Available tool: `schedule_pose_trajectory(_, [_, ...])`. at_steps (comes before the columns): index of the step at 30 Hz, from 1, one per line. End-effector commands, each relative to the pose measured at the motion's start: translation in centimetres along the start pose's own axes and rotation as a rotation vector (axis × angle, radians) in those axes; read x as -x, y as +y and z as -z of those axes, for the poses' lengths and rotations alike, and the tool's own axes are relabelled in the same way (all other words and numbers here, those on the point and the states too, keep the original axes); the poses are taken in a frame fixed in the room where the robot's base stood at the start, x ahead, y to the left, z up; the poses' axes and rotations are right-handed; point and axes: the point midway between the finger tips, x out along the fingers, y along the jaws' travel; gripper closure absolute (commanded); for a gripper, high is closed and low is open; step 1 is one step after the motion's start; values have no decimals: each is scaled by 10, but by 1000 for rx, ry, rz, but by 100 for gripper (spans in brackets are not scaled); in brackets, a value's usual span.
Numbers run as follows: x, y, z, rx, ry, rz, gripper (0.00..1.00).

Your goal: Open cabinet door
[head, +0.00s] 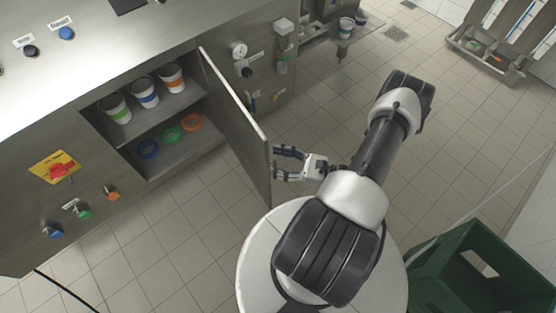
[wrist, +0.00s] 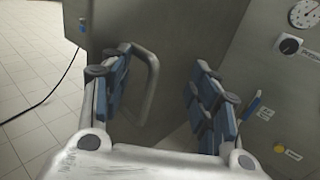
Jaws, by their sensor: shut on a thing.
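The cabinet door (head: 236,122) stands swung wide open, hinged at the right side of the cabinet opening. Its handle (wrist: 150,85), a light bent bar, shows in the wrist view on the door panel (wrist: 185,45). My gripper (head: 277,163) is at the outer face of the door near its free edge. In the wrist view my gripper (wrist: 160,95) has its blue-padded fingers on both sides of the handle and is shut on it. The fingers look well spread, and their contact with the handle is hard to see.
Inside the cabinet, striped cups (head: 146,92) stand on the upper shelf, with coloured rings (head: 171,132) below. A gauge (head: 238,50) and a knob sit right of the door. A green crate (head: 470,270) stands at lower right. The tiled floor (head: 320,110) beyond the door is clear.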

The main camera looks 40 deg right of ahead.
Motion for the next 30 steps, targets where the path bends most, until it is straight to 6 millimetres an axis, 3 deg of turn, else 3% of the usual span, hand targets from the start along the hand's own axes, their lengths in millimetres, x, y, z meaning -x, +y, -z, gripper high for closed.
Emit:
schedule_pose_trajectory(5, [2,-6,-2,1,-4,15,65])
schedule_pose_trajectory(8, [11,-6,-2,2,-4,18,71])
schedule_pose_trajectory(21, [98,-1,-1,3,-2,8,71])
schedule_pose_trajectory(30, [122,1,-1,1,-2,0,71])
